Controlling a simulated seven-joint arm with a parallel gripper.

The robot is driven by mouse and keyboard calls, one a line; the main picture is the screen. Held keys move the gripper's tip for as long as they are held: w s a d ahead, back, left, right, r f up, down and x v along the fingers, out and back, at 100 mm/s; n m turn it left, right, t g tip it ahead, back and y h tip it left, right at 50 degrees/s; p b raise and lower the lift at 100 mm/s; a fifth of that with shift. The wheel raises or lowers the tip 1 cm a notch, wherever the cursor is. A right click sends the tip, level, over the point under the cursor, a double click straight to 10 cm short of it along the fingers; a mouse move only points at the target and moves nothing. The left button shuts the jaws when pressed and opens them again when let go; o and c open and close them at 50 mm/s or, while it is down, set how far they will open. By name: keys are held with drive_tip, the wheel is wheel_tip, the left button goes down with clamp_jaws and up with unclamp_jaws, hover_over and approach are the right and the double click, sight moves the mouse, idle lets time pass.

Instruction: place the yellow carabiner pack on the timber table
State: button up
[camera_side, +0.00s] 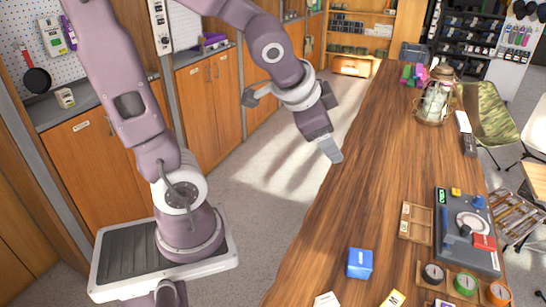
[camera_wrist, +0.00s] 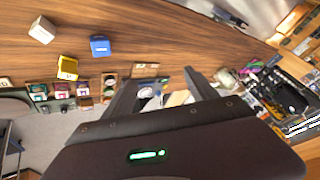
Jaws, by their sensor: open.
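A small yellow pack (camera_side: 393,299) with a pale label sits on the timber table (camera_side: 375,140), cut off by the bottom edge of the side view. It appears as a yellow block (camera_wrist: 67,68) at the left in the wrist view, near the table edge; its label is too small to read. My gripper (camera_wrist: 163,82) is open, with nothing seen between its fingers. In the side view it hangs beside the table's left edge, well away from the yellow pack.
A blue box (camera_side: 360,263) and a white box (camera_side: 327,300) stand near the yellow pack. A grey tool board (camera_side: 466,258), a wooden tray (camera_side: 408,222) and tape rolls (camera_side: 465,284) lie to the right. A lantern (camera_side: 435,100) stands farther back. The table's middle is clear.

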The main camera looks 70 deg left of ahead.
drive_tip(key=s+d+r+n+h, duration=0.1)
drive_tip(key=s+d, duration=0.2)
drive_tip(key=s, duration=0.4)
drive_tip(key=s+d+r+n+g+h, duration=0.1)
drive_tip(key=s+d+n, duration=0.1)
drive_tip(key=s+d, duration=0.2)
drive_tip(key=s, duration=0.2)
drive_tip(key=shift+s+r+h, duration=0.2)
drive_tip(key=shift+s+h, duration=0.1)
drive_tip(key=shift+s, duration=0.05)
